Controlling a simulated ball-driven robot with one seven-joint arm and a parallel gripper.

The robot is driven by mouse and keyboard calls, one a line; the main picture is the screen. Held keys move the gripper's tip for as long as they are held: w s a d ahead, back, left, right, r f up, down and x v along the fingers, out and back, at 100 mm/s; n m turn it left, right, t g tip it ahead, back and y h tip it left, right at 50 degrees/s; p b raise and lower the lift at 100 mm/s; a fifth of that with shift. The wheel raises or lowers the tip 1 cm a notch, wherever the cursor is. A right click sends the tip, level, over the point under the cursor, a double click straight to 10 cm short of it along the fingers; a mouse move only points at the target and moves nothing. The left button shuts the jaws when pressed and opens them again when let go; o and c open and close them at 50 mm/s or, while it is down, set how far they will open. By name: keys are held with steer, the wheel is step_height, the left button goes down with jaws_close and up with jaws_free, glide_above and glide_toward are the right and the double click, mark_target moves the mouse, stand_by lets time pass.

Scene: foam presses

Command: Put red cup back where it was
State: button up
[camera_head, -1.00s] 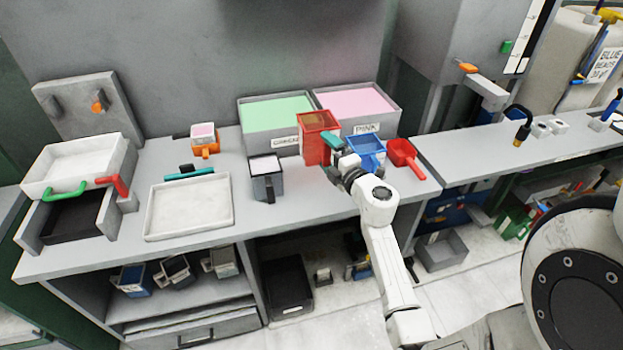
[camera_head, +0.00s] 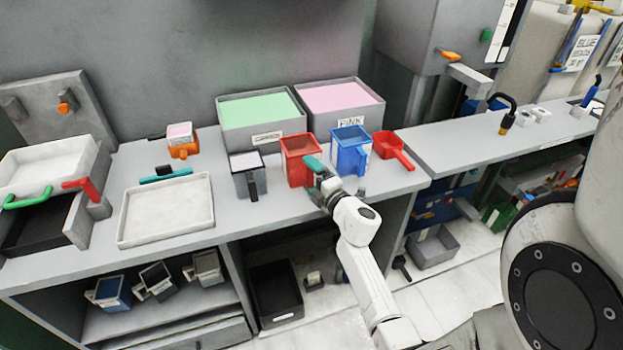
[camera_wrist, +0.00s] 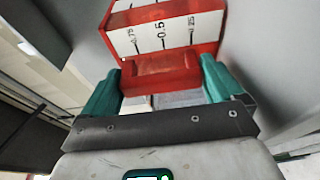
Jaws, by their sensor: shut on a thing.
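The red cup (camera_head: 299,163) is a square measuring cup, upright at the counter between the grey cup and the blue cup. My gripper (camera_head: 316,172) is shut on its handle, at the cup's right front side. In the wrist view the red cup (camera_wrist: 165,35) shows a white scale panel marked 0.75, 0.5 and 0.25. Its red handle sits between the teal fingers of my gripper (camera_wrist: 160,85). The cup's base seems at counter height, but I cannot tell whether it touches.
A grey cup (camera_head: 247,179) stands left of the red cup, a blue cup (camera_head: 351,151) and a red scoop (camera_head: 396,149) right. Behind are a green-filled bin (camera_head: 262,137) and a pink-filled bin (camera_head: 345,116). A white tray (camera_head: 165,235) lies left.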

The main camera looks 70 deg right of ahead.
steer(key=o, duration=0.7)
steer(key=shift+f, duration=0.1)
steer(key=shift+o, duration=0.2)
